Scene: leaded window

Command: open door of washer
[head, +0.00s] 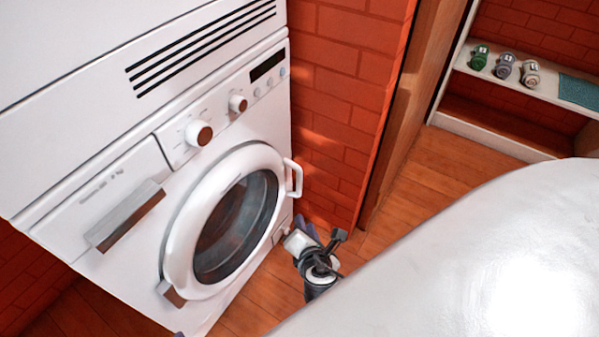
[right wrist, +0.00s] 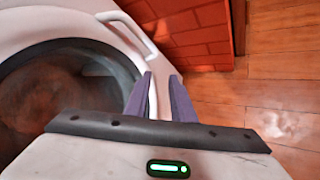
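The white washer (head: 130,218) stands at the left in the head view, its round door (head: 180,240) with dark glass lying against its front and looking shut. A white loop handle (head: 298,180) sticks out at the door's right side; it also shows at the top of the right wrist view (right wrist: 135,32). My right gripper (head: 302,226) is just below the handle, near the washer's lower right edge. In the right wrist view its two purple fingers (right wrist: 160,88) are apart, with white surface behind the gap. A small purple tip at the bottom edge may be my left gripper (head: 179,334).
A red brick wall (head: 338,90) is close to the right of the washer. A wooden door frame (head: 410,110) and a white shelf (head: 520,85) with several small bottles stand farther right. Wooden floor (head: 425,180) is free between them.

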